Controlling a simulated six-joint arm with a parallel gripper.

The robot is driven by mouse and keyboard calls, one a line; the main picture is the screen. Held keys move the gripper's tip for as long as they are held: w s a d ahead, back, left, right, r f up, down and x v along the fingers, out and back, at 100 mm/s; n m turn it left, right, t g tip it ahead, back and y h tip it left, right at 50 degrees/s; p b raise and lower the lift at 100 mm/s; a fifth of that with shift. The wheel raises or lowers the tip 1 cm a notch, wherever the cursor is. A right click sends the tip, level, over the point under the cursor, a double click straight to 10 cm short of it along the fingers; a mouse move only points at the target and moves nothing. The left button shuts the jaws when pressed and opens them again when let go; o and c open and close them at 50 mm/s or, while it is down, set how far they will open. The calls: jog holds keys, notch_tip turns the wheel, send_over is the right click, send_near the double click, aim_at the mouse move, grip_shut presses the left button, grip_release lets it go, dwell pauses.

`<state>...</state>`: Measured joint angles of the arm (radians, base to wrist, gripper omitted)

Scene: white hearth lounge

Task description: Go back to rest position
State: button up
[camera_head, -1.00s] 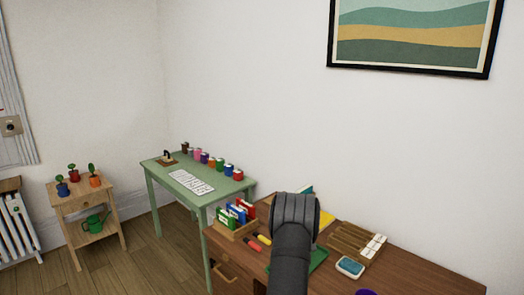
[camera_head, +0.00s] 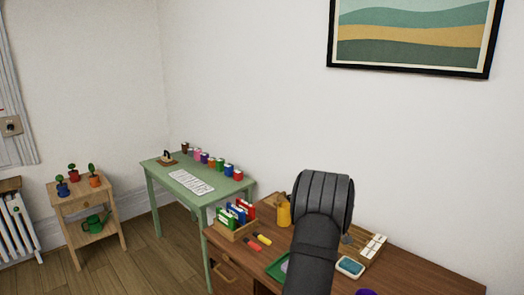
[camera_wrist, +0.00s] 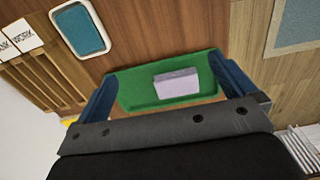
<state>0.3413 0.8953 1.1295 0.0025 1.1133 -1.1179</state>
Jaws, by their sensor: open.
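My gripper (camera_wrist: 162,70) shows in the wrist view as two blue fingers spread wide apart, with nothing between them. It is above the brown desk (camera_wrist: 150,30). Beyond the fingers a pale lilac block (camera_wrist: 176,84) lies on a green mat (camera_wrist: 138,92). In the head view my dark arm stands in front of the desk (camera_head: 410,275) and hides the gripper and part of the mat (camera_head: 277,266).
A white-rimmed teal dish (camera_head: 350,267) and a wooden rack (camera_head: 366,250) with white tiles are right of my arm. A yellow cup (camera_head: 284,213), two markers (camera_head: 257,241) and a crate of books (camera_head: 232,229) are left. A green table (camera_head: 210,165) stands further left.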

jog(key=s+d+f+m, duration=0.1)
jog(key=d+f+m, duration=0.1)
jog(key=m, duration=0.1)
jog(key=s+d+f+m, duration=0.2)
jog(key=d+m, duration=0.1)
jog(key=s+d+f+m, duration=0.1)
jog(key=d+f+m, duration=0.1)
jog(key=shift+s+d+m, duration=0.25)
jog(key=shift+d+m, duration=0.15)
jog(key=shift+f, duration=0.7)
jog(key=shift+r, duration=0.1)
jog(key=w+a+r+n, duration=0.5)
jog(key=a+r+n, duration=0.1)
jog(key=a+n, duration=0.3)
jog(key=shift+w, duration=0.4)
jog(key=shift+r, duration=0.1)
